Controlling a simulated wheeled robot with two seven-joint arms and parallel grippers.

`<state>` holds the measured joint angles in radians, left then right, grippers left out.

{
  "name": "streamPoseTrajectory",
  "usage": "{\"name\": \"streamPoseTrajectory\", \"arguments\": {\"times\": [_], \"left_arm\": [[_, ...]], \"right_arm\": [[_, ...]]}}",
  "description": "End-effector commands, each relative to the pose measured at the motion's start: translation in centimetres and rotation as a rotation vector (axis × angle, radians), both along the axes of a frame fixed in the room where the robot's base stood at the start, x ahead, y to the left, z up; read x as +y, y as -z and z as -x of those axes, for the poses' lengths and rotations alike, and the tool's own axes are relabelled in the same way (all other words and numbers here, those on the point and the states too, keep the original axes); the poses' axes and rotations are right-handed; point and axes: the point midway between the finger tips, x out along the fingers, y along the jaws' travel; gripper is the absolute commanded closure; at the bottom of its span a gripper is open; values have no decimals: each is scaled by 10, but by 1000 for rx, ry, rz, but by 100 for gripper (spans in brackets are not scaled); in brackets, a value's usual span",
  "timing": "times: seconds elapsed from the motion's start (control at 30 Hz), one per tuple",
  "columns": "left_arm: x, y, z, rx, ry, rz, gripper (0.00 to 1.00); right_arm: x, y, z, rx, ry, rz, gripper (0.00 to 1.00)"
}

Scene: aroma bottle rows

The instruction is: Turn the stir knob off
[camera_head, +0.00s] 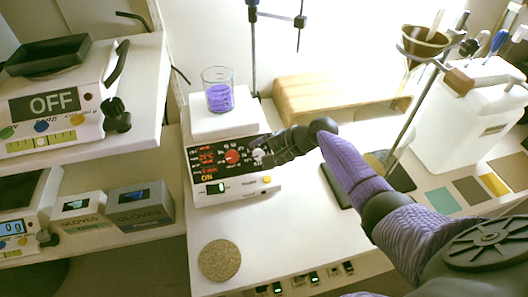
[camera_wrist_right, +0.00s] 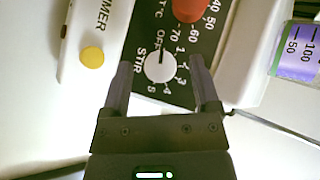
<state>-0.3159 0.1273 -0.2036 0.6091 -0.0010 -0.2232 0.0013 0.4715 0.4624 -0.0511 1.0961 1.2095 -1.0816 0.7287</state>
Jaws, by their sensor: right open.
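The white stir knob (camera_wrist_right: 160,67) is on the black panel of the hot plate stirrer, beside the printed word STIR. Its dark mark points toward the OFF label in the right wrist view. My right gripper (camera_wrist_right: 158,82) is open, with one finger on each side of the knob; I cannot tell whether they touch it. In the head view my right gripper (camera_head: 264,153) reaches the panel from the right and partly covers the knob. The hot plate stirrer (camera_head: 222,123) shows a lit ON and red readouts. My left gripper is not in view.
A red knob (camera_wrist_right: 190,8) sits close to the stir knob. A beaker of purple liquid (camera_head: 219,98) stands on the plate. The front counter is mostly clear.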

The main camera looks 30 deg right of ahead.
Motion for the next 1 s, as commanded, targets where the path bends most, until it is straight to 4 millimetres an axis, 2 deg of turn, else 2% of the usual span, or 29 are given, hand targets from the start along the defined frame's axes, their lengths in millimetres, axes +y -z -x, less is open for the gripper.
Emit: {"name": "streamPoseTrajectory", "arguments": {"times": [0.1, 0.23, 0.4, 0.5, 0.63, 1.0], "left_arm": [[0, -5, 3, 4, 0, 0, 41], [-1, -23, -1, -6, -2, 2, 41], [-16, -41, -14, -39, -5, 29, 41], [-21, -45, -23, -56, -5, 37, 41], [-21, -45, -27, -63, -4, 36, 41], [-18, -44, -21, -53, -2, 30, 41]], "right_arm": [[-3, -5, 3, 0, 1, 1, 21], [-19, -29, 18, -1, 2, 3, 21], [-41, -55, 40, -1, 1, 4, 21], [-49, -63, 49, 0, 1, 2, 21], [-53, -66, 53, 1, -1, 0, 21], [-53, -65, 53, 0, -1, -1, 21]]}}
